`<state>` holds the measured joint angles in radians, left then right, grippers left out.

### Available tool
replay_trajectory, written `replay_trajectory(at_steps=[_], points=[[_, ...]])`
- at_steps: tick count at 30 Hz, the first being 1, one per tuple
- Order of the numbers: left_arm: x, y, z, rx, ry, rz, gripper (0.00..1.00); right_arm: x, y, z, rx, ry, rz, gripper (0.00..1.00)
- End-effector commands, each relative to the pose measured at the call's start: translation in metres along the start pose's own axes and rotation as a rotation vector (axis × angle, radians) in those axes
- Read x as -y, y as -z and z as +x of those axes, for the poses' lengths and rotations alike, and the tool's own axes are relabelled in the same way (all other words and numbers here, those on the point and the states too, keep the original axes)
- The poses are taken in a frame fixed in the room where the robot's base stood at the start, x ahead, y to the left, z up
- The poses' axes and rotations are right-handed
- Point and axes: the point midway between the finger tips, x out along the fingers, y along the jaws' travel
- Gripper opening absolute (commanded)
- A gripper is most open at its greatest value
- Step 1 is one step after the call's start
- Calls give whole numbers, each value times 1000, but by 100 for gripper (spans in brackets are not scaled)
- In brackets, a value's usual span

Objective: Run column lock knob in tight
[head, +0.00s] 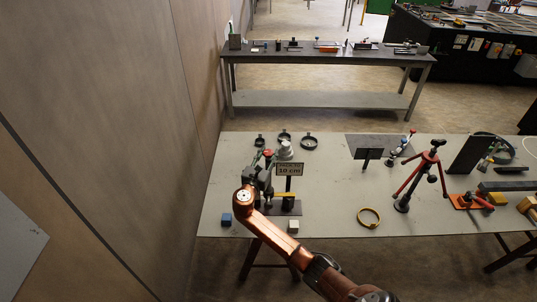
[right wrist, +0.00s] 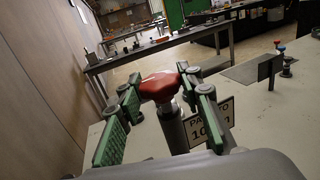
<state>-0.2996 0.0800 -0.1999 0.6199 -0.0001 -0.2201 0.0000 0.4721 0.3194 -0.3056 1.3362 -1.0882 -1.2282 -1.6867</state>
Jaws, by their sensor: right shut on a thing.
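The red knob (right wrist: 160,87) sits on top of a grey post (right wrist: 172,128) in the right wrist view, between the green-padded fingers of my right gripper (right wrist: 163,92). The fingers are shut on it, one on each side. In the head view the red knob (head: 268,153) shows as a small spot beyond my right gripper (head: 264,160). My arm and gripper hide most of the stand below it. Whether the knob is tight cannot be seen. My left gripper is not in view.
A blue block (head: 226,219) and a pale block (head: 293,226) lie near the table's (head: 330,190) front edge. Several dark rings lie behind the gripper. A wall rises at left.

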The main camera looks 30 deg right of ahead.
Motion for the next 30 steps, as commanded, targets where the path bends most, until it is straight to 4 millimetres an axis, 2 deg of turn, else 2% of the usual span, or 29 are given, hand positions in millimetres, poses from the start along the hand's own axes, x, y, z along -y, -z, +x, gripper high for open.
replay_trajectory(at_steps=[3, 4, 11, 22, 26, 30], points=[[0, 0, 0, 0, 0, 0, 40, 0, 1, 0, -2, 0, -1, 9], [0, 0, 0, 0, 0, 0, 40, 0, 1, 0, -2, 0, -1, 35], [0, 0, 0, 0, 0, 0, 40, 0, 1, 0, -1, -1, -1, 50], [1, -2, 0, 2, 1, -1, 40, 0, 1, -5, -1, -2, 0, 52], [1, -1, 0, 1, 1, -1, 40, 0, 1, -22, -2, -3, 0, 52], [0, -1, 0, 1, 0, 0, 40, 0, 1, -51, -3, -3, 1, 52]])
